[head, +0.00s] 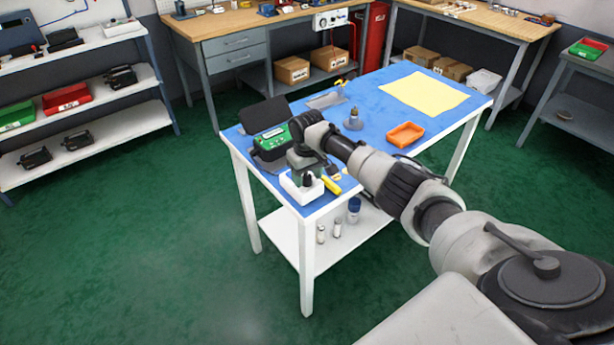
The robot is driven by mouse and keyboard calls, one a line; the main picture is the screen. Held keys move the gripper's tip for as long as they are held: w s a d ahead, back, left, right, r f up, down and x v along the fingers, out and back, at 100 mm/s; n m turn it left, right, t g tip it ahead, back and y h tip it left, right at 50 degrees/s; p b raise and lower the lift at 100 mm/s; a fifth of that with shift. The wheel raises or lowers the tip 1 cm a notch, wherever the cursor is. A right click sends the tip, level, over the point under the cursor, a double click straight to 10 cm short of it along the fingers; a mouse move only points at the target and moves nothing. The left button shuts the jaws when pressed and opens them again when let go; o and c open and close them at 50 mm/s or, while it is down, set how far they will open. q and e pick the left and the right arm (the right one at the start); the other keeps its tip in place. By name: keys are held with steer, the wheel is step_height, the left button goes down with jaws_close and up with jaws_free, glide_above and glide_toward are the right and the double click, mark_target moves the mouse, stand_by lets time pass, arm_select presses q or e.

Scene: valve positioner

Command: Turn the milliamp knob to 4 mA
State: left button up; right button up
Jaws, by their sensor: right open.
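A white box (291,188) sits at the near left corner of the blue-topped table (370,112). A small dark upright part shows over it; I cannot tell whether that is the milliamp knob or a fingertip of mine. A green-faced device (272,141) with a small display and a raised black lid stands behind the box. My right arm reaches in from the right, and my right gripper (306,172) points down at the box, close above it. It is open. Whether it touches the knob is too small to tell. The knob's scale cannot be read. My left gripper is out of view.
Yellow-handled tools (332,183) lie right of the white box. An orange tray (405,135), a grey conical part (353,120) and a yellow sheet (424,92) are farther back on the table. Bottles (353,210) stand on the lower shelf. The green floor at left is clear.

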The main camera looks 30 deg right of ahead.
steer(key=shift+f, duration=0.25)
steer(key=c, duration=0.9)
